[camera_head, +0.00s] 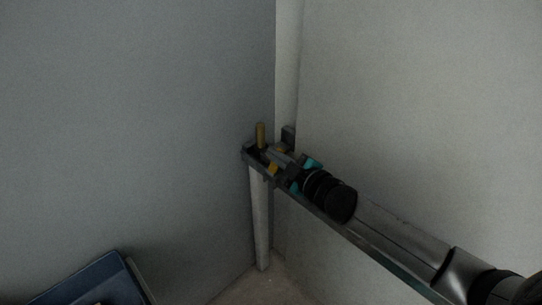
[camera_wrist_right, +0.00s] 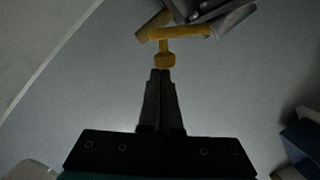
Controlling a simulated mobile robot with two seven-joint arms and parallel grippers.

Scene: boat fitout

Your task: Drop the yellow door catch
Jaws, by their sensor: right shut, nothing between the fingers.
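The yellow door catch (camera_wrist_right: 180,33) shows at the top of the right wrist view as a bar with a short stem and a knob at its lower end. In the head view its upright yellow part (camera_head: 261,135) stands at the far end of a narrow grey rail. My right gripper (camera_wrist_right: 161,73) is shut and empty, with its fingertips just below the knob. I cannot tell whether they touch it. In the head view my right gripper (camera_head: 270,154) reaches in from the lower right and partly hides the catch. My left gripper is not in view.
The grey rail (camera_head: 350,236) runs below my right arm to a corner between two plain walls (camera_head: 130,120). A pale post (camera_head: 260,220) stands under its far end. A dark blue container (camera_head: 92,283) is at the lower left.

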